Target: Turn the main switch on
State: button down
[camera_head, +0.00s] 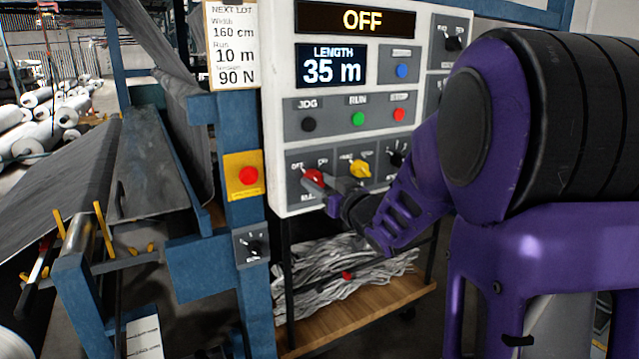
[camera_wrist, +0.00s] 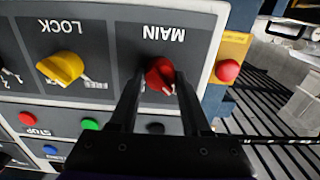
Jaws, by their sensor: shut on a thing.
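The main switch is a red rotary knob (camera_head: 313,178) at the lower left of the white control panel (camera_head: 280,130), with OFF marked at its upper left. The panel's top display (camera_head: 355,19) reads OFF. In the upside-down wrist view the red main switch (camera_wrist: 160,72) lies under the label MAIN. My gripper (camera_head: 322,187) reaches it from the lower right. In the wrist view my gripper's two dark fingers (camera_wrist: 159,82) sit on either side of the knob, shut on it. The fingers hide part of the knob, and its exact pointing is hard to tell.
A yellow LOCK knob (camera_head: 360,168) sits just right of the main switch. Black, green and red buttons (camera_head: 399,114) are above. A red emergency button on a yellow plate (camera_head: 248,175) is on the blue post to the left. A wooden shelf (camera_head: 350,318) with scraps is below.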

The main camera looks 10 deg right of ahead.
jog(key=shift+m, duration=0.3)
jog(key=m+p, duration=0.2)
jog(key=m, duration=0.1)
jog(key=shift+r+m, duration=0.15)
jog(key=shift+m, duration=0.25)
jog(key=m+p, duration=0.2)
jog(key=m, duration=0.2)
jog(key=m+p, duration=0.1)
jog(key=m, duration=0.4)
jog(key=shift+m, duration=2.2)
jog(key=shift+c, duration=1.8)
grip_release()
